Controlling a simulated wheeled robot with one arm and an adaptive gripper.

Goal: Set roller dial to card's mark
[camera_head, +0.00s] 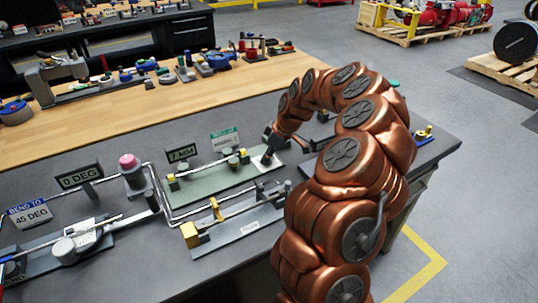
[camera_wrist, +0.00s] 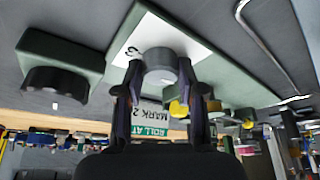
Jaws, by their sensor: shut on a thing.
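The roller dial's grey round knob (camera_wrist: 162,58) sits on a white dial plate (camera_wrist: 198,52) in the wrist view. A dark "3" shows on the plate beside the knob. My gripper (camera_wrist: 160,76) has one finger on each side of the knob and is shut on it. The card (camera_wrist: 153,117) reads "ROLL AT MARK 2" and appears upside down beyond the knob. In the head view, the card (camera_head: 224,139) stands behind the green base. The pointer and other marks cannot be made out.
The green base (camera_head: 212,184) carries yellow-marked roller parts beside the dial. A "7 MM" sign (camera_head: 181,153) stands behind it. A grey fixture (camera_head: 238,221) with a rod lies in front. A bending fixture with a pink knob (camera_head: 128,161) is to the left.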

